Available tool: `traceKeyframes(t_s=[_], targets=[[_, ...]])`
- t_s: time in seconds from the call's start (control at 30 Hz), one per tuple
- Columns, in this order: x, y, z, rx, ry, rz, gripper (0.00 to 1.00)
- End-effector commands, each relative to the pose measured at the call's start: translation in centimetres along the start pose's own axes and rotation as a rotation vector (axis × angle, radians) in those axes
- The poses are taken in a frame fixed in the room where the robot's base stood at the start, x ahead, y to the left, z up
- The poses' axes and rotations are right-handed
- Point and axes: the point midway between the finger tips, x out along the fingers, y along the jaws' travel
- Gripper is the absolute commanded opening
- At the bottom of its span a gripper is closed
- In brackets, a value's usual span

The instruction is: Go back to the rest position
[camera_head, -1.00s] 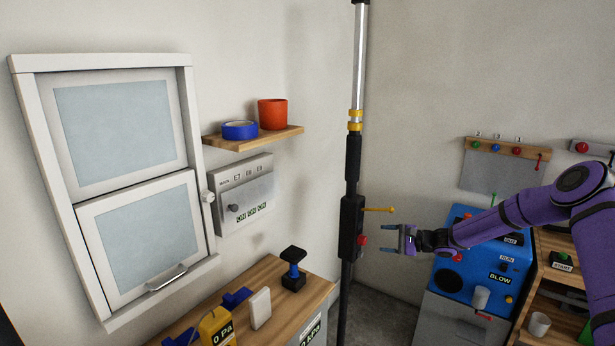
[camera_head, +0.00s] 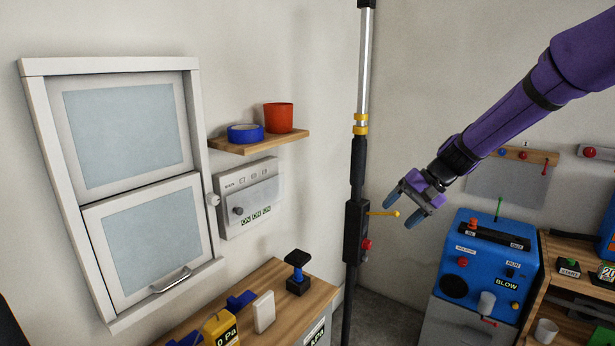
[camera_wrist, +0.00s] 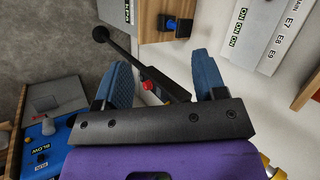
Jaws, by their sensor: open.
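My purple arm reaches in from the upper right in the head view. My gripper (camera_head: 409,207) is open and empty, with blue fingertips pointing down and to the left. It hangs in the air just right of the yellow lever on the black pole, and I cannot tell whether it touches the lever. In the wrist view my gripper (camera_wrist: 162,85) shows its two fingers wide apart with nothing held between them; the black pole with a red knob shows beyond them.
The black pole (camera_head: 354,180) bears a yellow lever (camera_head: 384,213) and a red knob (camera_head: 367,244). A blue machine (camera_head: 487,262) stands at lower right. A wooden bench (camera_head: 262,283), a shelf (camera_head: 262,143) and a window (camera_head: 125,130) are at left. Air above the blue machine is free.

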Motion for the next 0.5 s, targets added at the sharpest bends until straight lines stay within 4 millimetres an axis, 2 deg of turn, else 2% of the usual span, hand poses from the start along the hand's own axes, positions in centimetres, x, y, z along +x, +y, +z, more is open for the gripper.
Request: traceKeyframes(t_s=[0.03,0.2,0.5], targets=[[-1.0,-0.5,1.4,-0.025,0.013,0.034,0.64],[-4.0,-1.1,5.5,-0.095,0.056,0.144,0.64],[-8.9,-1.1,13.1,-0.199,0.146,0.314,0.64]])
